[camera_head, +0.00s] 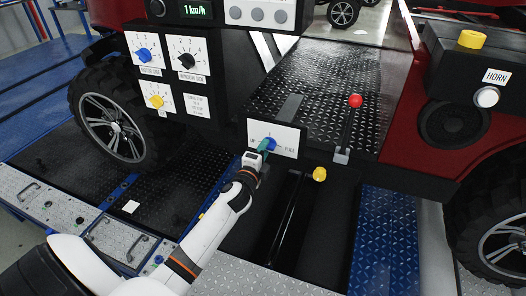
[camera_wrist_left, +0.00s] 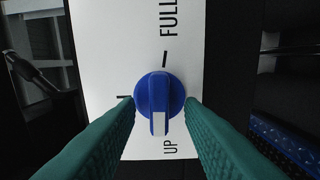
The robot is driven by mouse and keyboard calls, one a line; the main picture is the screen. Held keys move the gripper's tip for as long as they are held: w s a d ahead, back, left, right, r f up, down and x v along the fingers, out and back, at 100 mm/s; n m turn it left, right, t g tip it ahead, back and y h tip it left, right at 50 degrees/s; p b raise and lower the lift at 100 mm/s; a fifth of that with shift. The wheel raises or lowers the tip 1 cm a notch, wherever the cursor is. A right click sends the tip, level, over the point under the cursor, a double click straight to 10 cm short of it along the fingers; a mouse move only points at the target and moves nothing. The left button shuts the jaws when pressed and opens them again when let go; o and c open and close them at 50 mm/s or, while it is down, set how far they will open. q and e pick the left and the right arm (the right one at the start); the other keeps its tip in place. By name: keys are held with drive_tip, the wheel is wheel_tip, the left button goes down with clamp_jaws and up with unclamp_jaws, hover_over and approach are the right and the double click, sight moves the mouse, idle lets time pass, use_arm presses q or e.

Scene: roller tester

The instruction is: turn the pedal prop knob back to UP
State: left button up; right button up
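The pedal prop knob (camera_wrist_left: 160,96) is a blue round knob with a raised grip bar on a white plate (camera_wrist_left: 100,30). In the left wrist view its white mark points down toward the word UP, away from FULL at the top. In the head view the knob (camera_head: 269,144) is partly hidden by my fingers on the plate (camera_head: 287,136). My left gripper (camera_head: 263,148) is at the knob. Its two green fingers (camera_wrist_left: 160,103) stand on either side of the knob, apart from the narrow grip bar. My right gripper is out of view.
A red-topped lever (camera_head: 355,101) stands right of the plate. A yellow knob (camera_head: 319,173) is just below right. A panel (camera_head: 171,70) with several dials is up left. A horn box (camera_head: 488,75) is at far right.

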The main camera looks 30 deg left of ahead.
use_arm(q)
drive_tip(key=v, duration=1.2)
drive_tip(key=shift+b, duration=0.4)
drive_tip(key=shift+f, duration=0.1)
